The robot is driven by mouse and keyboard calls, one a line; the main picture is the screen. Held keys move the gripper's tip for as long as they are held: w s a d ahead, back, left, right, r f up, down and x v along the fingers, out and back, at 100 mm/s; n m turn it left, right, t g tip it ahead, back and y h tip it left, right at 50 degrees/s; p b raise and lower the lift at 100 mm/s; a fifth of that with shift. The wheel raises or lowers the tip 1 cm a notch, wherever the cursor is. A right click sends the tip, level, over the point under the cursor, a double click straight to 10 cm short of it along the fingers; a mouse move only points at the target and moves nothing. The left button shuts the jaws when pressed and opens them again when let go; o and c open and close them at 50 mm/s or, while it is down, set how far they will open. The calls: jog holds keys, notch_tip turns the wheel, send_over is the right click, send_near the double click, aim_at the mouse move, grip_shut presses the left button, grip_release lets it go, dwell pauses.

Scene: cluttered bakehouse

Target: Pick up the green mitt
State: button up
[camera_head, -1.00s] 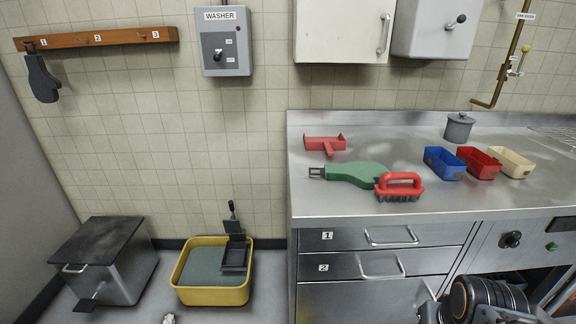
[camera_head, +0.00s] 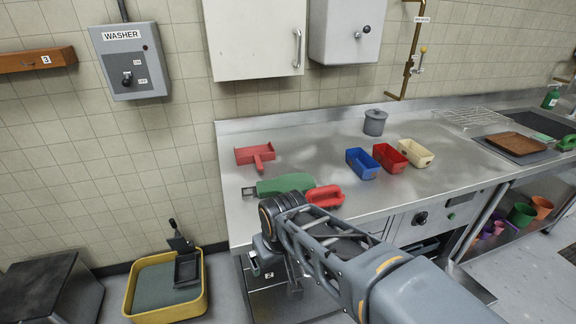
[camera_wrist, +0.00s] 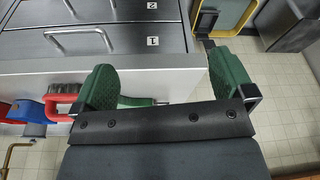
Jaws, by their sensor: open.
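The green mitt (camera_head: 285,184) lies flat on the steel counter near its front left, with a dark hanging loop at its left end. My arm covers part of its near edge in the head view. In the wrist view a strip of the mitt (camera_wrist: 136,101) shows between the fingers, partly hidden by them. My gripper (camera_wrist: 163,76) has two green-padded fingers spread wide with nothing between them. It is apart from the mitt, by the counter's front edge and drawers. In the head view the fingertips are hard to make out.
A red brush (camera_head: 325,196) lies right beside the mitt. A red scoop-like tool (camera_head: 256,156) lies behind it. Blue (camera_head: 362,164), red (camera_head: 390,158) and cream (camera_head: 416,153) bins stand to the right. A yellow tub (camera_head: 168,310) stands on the floor at left.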

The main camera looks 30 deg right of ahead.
jog(key=w+r+n+p, duration=0.1)
jog(key=w+r+p, duration=0.25)
jog(key=r, duration=0.25)
jog(key=w+r+n+p, duration=0.2)
jog(key=r+p, duration=0.2)
jog(key=r, duration=0.3)
jog(key=n+g, duration=0.3)
jog(key=n, duration=0.9)
send_over(273, 185)
notch_tip(273, 185, down, 12)
jog(key=shift+w+f+p, duration=0.1)
jog(key=shift+f+p, duration=0.05)
jog(key=shift+p, duration=0.3)
jog(key=shift+f+p, duration=0.9)
jog(key=shift+f, duration=2.15)
jog(key=c, duration=1.1)
